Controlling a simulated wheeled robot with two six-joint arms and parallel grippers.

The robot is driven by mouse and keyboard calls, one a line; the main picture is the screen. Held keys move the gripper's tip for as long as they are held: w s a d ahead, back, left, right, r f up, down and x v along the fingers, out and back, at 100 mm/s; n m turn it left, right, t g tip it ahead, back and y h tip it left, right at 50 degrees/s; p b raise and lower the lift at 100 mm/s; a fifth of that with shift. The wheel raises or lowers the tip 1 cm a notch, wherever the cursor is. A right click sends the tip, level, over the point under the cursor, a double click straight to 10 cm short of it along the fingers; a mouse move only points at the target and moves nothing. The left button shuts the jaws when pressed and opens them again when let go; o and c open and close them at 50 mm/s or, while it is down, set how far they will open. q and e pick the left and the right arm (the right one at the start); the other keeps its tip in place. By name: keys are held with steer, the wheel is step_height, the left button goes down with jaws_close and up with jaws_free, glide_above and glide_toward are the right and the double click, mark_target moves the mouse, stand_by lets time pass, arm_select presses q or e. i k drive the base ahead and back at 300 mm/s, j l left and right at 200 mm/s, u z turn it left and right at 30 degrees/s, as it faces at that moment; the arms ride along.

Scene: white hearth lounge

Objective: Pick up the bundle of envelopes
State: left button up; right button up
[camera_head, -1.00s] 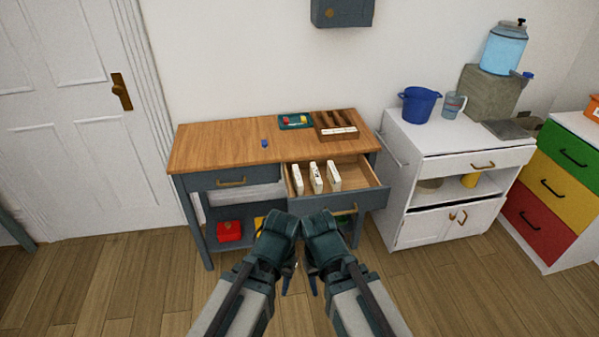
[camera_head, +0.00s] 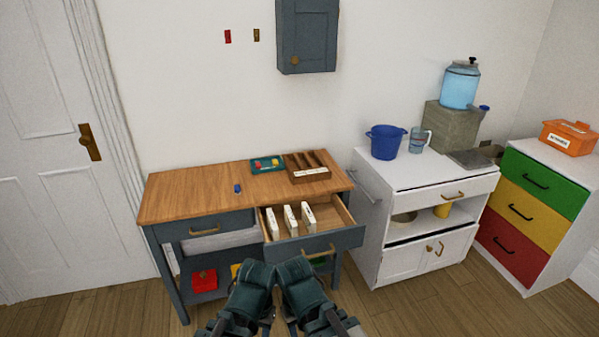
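Several white upright bundles, which look like envelopes (camera_head: 290,219), stand in a row in the open right drawer (camera_head: 316,243) of the wooden-topped desk. I cannot tell which one is the named bundle. My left gripper (camera_head: 266,325) and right gripper (camera_head: 292,325) are at the bottom of the head view, side by side in front of the desk and apart from the drawer. Their fingers are small and mostly hidden below the wrists, so I cannot tell whether they are open.
The desk top (camera_head: 200,190) holds a wooden sorter (camera_head: 306,172), a green tray (camera_head: 258,170) and a small blue item (camera_head: 237,188). A white cabinet (camera_head: 420,185) with a blue pot (camera_head: 386,141) stands right. Wooden floor is clear in front.

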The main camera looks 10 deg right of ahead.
mark_target(271, 223)
steer(key=i+l, duration=0.15)
steer(key=l, duration=0.2)
steer(key=i+l, duration=0.15)
steer(key=l, duration=0.25)
steer(key=i+l, duration=0.15)
steer(key=l, duration=0.2)
steer(key=i+l, duration=0.1)
steer(key=l, duration=0.25)
steer(key=i+l+z, duration=0.1)
steer(key=l, duration=0.25)
steer(key=i, duration=0.05)
